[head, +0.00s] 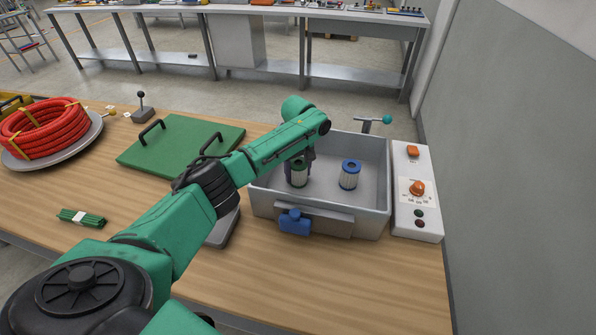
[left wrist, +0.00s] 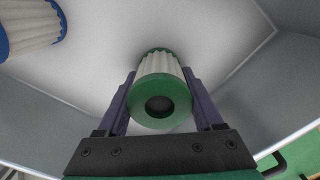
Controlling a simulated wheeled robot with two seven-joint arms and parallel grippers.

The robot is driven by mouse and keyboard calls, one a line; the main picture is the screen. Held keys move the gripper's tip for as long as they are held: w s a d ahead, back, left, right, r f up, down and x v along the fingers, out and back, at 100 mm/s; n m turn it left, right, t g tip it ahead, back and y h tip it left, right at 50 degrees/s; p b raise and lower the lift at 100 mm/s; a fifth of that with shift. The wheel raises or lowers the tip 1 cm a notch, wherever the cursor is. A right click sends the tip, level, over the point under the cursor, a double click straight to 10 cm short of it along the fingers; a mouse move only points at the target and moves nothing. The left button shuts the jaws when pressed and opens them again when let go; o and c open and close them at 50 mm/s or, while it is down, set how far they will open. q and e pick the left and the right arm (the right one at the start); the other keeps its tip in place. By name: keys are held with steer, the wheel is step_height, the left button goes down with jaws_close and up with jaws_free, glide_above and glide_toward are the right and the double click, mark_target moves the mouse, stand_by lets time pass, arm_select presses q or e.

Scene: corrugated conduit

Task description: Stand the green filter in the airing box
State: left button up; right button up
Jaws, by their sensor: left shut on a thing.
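The green filter (head: 299,178), a pleated white cylinder with green ends, is upright inside the grey airing box (head: 268,203). My left gripper (head: 300,164) reaches down into the box and is shut on the filter. In the left wrist view the green filter (left wrist: 160,98) sits between both fingers, its ringed end with a dark hole facing the camera. Its far end is at or close to the box floor; I cannot tell whether it touches. My right gripper is not in view.
A blue filter (head: 349,175) stands in the box, right of the green one and apart from it. A control panel (head: 416,215) is right of the box. A green lid (head: 180,146), red conduit coil (head: 45,130) and green bundle (head: 81,218) lie left.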

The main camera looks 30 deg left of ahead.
arm_select(q)
steer(key=shift+f, duration=0.1)
steer(key=o, duration=1.4)
steer(key=shift+c, duration=0.2)
step_height(320, 180, up, 12)
steer(key=shift+r+b, duration=0.2)
steer(key=shift+b, duration=0.45)
steer(key=shift+f, duration=0.1)
